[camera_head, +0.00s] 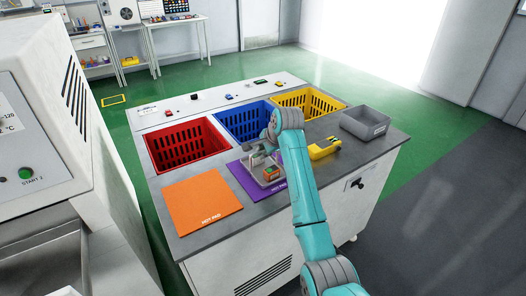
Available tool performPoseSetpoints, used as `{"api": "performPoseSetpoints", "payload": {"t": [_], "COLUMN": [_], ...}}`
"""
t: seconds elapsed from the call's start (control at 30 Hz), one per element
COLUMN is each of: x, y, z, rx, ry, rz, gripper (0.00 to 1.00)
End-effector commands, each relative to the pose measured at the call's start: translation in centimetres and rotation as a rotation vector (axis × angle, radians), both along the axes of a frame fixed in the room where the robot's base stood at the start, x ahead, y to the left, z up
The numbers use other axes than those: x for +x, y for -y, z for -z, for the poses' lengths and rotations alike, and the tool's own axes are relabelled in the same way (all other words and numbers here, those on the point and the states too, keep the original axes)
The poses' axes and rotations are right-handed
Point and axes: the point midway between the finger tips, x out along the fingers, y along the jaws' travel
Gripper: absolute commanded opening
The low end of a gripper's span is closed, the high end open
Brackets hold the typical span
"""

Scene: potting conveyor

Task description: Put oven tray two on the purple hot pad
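The purple hot pad (241,178) lies on the grey worktop, to the right of the orange one. A small light-grey tray (258,179) is on or just above the purple pad, and a small green-and-orange item (272,173) sits in it. No number can be read on the tray. My gripper (258,158) is low at the tray's far side, with my turquoise arm coming in from the lower right. The fingers are small and partly hidden, so I cannot tell whether they hold the tray's edge.
An orange hot pad (201,207) lies bare on the left. Red (187,146), blue (243,122) and yellow (308,104) crates sit behind. A yellow tool (324,149) and a grey bin (365,123) stand right. A white oven (40,120) stands at far left.

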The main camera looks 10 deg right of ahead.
Motion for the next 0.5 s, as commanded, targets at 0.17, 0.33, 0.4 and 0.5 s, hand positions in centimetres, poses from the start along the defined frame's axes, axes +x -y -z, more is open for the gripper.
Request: {"api": "performPoseSetpoints", "payload": {"t": [0.17,0.33,0.4,0.5], "x": [0.0,0.0,-0.1,-0.6], "y": [0.0,0.0,0.0,0.2], "z": [0.0,-0.1,-0.5,-1.3], "rx": [0.000,0.000,0.000,0.000], "ry": [0.000,0.001,0.001,0.003], "rz": [0.000,0.000,0.001,0.001], "gripper": [0.33,0.33,0.33,0.33]}}
